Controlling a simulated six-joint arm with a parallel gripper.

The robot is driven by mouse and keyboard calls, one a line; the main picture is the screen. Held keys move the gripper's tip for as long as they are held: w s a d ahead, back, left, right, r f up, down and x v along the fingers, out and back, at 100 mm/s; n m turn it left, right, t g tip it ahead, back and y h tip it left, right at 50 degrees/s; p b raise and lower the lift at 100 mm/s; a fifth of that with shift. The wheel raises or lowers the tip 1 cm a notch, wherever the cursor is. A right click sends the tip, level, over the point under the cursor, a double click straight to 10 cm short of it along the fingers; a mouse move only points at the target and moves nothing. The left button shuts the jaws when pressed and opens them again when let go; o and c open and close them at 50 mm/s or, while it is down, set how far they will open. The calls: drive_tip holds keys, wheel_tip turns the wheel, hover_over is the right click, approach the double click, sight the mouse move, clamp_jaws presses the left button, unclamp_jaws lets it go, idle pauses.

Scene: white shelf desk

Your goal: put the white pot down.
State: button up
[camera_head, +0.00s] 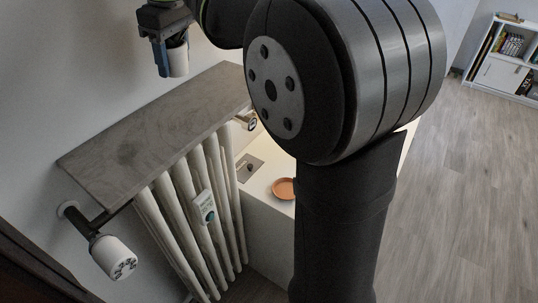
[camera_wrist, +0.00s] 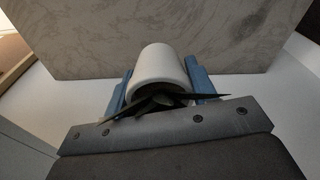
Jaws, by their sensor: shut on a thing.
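The white pot (camera_head: 179,61) is in my gripper (camera_head: 165,58) at the upper left of the head view, in the air above the grey shelf board (camera_head: 110,150). In the wrist view the white pot (camera_wrist: 158,66) sits between the two blue fingers, which are shut on its sides. Dark pointed leaves (camera_wrist: 160,101) show at the pot's near end. The gap between pot and board is hard to judge. Part of my gripper is cut off by the top edge of the head view.
A white radiator (camera_head: 190,215) stands under the board, with a thermostat knob (camera_head: 112,258) at its left. A terracotta saucer (camera_head: 284,188) lies on a white surface (camera_head: 265,207) beyond the radiator. My arm hides the middle. A white bookcase (camera_head: 503,70) stands far right.

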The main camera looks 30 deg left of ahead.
drive_tip(key=w+d+f+n, duration=0.1)
drive_tip(key=w+d+n, duration=0.3)
drive_tip(key=d, duration=0.4)
drive_tip(key=w+d+f+n, duration=0.2)
drive_tip(key=w+d+n, duration=0.1)
drive_tip(key=w+d, duration=0.3)
drive_tip(key=w+d+f+m, duration=0.4)
drive_tip(key=d+f+m, duration=0.1)
drive_tip(key=f, duration=0.7)
drive_tip(key=w+d+f+m+t, duration=0.1)
drive_tip(key=w+d+f+m, duration=0.45)
drive_tip(key=f, duration=0.55)
drive_tip(key=w+d+f+m, duration=0.3)
drive_tip(key=d+f+m, duration=0.25)
drive_tip(key=f, duration=0.65)
drive_tip(key=shift+m, duration=0.3)
drive_tip(key=shift+s+a+f, duration=0.15)
drive_tip(key=shift+a+f, duration=5.4)
drive_tip(key=shift+a, duration=0.25)
drive_tip(key=shift+f, duration=0.4)
